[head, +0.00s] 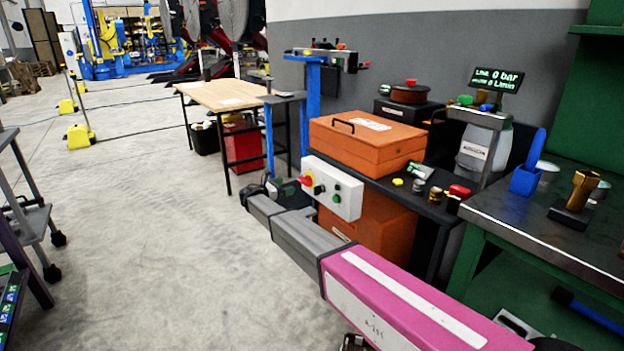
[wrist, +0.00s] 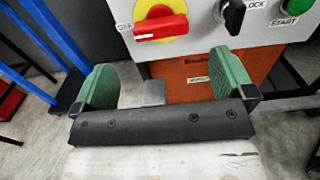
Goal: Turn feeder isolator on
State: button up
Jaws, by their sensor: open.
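The feeder isolator is a red handle on a yellow disc (wrist: 160,27), on the front of a pale control box. Its handle lies nearly level, with a small label at its left end that I cannot read for sure. It also shows in the head view as a small red and yellow knob (head: 306,180) on the white control box (head: 334,190). My gripper (wrist: 165,82) is open, with its two green fingers wide apart and nothing between them. It is in front of the box, and the handle appears above the gap, apart from the fingers.
A black selector (wrist: 233,15) marked LOCK and a green START button (wrist: 295,10) sit right of the isolator. An orange case (head: 368,142) stands on the bench behind the box. A wooden table (head: 222,95) stands farther back.

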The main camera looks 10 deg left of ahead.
aim_at(302, 180)
jog(key=x, duration=1.1)
jog(key=shift+a, duration=0.15)
jog(key=c, duration=0.7)
